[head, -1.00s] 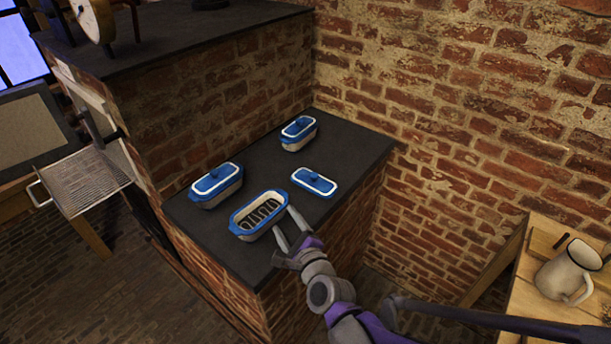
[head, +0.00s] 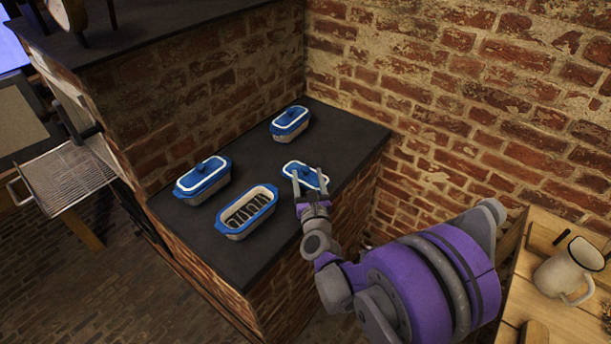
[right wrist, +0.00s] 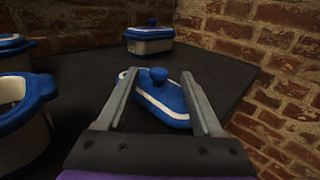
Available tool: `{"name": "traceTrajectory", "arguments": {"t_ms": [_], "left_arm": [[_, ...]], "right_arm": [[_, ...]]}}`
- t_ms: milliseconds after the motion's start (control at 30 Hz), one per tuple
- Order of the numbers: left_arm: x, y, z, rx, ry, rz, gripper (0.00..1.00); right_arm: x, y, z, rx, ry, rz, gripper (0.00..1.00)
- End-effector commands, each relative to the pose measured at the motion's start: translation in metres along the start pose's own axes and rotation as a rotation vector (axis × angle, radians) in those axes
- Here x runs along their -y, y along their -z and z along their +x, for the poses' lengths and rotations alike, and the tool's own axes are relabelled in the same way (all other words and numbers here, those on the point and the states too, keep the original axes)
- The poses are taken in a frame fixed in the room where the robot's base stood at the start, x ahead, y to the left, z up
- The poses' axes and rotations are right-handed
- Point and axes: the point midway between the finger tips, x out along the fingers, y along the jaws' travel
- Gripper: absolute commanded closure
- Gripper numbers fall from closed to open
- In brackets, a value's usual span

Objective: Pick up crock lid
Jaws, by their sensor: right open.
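The loose crock lid (head: 305,176) is blue with a white band and a round knob. It lies flat on the dark counter near its right edge. In the right wrist view the lid (right wrist: 165,98) shows between and beyond the fingers, its knob near the middle. My right gripper (head: 309,178) is open, its two fingers reaching over the lid from the near side; I cannot tell whether they touch it. The open crock (head: 246,211), blue-rimmed with dark slotted contents, stands left of the lid. My left gripper is not in view.
Two lidded crocks stand on the counter (head: 245,165), one at the left (head: 203,180) and one at the back (head: 290,123). Brick walls rise behind and to the right. A wooden table (head: 560,320) with a white mug (head: 567,272) is at the right.

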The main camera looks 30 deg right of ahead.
Motion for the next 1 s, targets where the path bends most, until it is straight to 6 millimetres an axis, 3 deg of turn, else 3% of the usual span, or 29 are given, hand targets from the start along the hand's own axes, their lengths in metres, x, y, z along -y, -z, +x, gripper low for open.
{"name": "traceTrajectory", "arguments": {"t_ms": [200,500,867,1000], "left_arm": [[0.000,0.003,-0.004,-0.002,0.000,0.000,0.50],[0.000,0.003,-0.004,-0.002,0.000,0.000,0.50],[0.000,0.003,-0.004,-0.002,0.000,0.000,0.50],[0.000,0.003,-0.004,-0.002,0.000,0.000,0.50]], "right_arm": [[-0.001,0.000,0.031,0.000,0.000,0.000,0.32],[-0.002,0.001,0.035,0.000,-0.001,-0.001,0.32],[-0.002,0.000,0.035,0.000,-0.001,-0.001,0.97],[-0.002,0.000,0.035,0.000,-0.001,-0.001,1.00]]}}
